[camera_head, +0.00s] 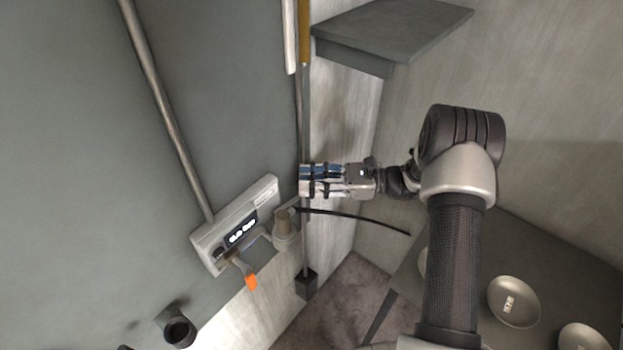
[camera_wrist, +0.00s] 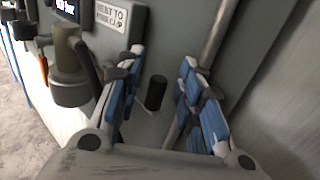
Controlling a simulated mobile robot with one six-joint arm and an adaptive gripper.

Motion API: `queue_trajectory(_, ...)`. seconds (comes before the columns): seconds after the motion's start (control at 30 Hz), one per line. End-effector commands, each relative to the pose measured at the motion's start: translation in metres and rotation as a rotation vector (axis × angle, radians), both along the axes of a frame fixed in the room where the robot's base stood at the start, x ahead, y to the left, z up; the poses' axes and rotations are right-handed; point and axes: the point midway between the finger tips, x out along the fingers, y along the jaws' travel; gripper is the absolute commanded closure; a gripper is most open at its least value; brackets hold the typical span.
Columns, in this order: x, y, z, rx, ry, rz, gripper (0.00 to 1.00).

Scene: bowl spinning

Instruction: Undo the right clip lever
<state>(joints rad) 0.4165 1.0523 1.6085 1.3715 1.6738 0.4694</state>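My gripper (camera_head: 306,182) is beside the right end of a grey panel unit (camera_head: 262,192) with a lit display. In the wrist view its two blue-padded fingers (camera_wrist: 162,60) stand apart. A short black cylindrical end (camera_wrist: 155,93) shows between them, apparently touching neither finger; it may be the right clip lever's handle, but I cannot be sure. An orange-tipped lever (camera_head: 250,281) hangs below the unit's left part and shows at the left edge of the wrist view (camera_wrist: 43,70). A grey-brown cylinder (camera_head: 285,232) sits between that lever and my gripper.
A metal pole (camera_head: 165,105) rises from the unit along the grey wall. A thin dark rod or cable (camera_head: 355,217) runs below my gripper. A dark shelf (camera_head: 390,32) juts out above. Bowls (camera_head: 514,301) lie on a grey surface at lower right.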

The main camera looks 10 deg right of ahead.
Motion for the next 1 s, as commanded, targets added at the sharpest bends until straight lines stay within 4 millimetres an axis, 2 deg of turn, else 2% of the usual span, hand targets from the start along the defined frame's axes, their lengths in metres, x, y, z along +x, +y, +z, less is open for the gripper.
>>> queue_trajectory(0.17, -0.004, -0.022, -0.001, -0.001, 0.001, -0.005, 0.66)
queue_trajectory(0.4, -0.013, -0.074, 0.000, -0.001, -0.001, -0.006, 0.66)
queue_trajectory(0.6, -0.020, -0.105, 0.000, -0.001, -0.001, -0.004, 0.66)
queue_trajectory(0.8, -0.022, -0.118, 0.000, 0.000, -0.001, -0.003, 0.66)
queue_trajectory(1.0, -0.022, -0.118, 0.000, 0.000, -0.001, -0.002, 0.66)
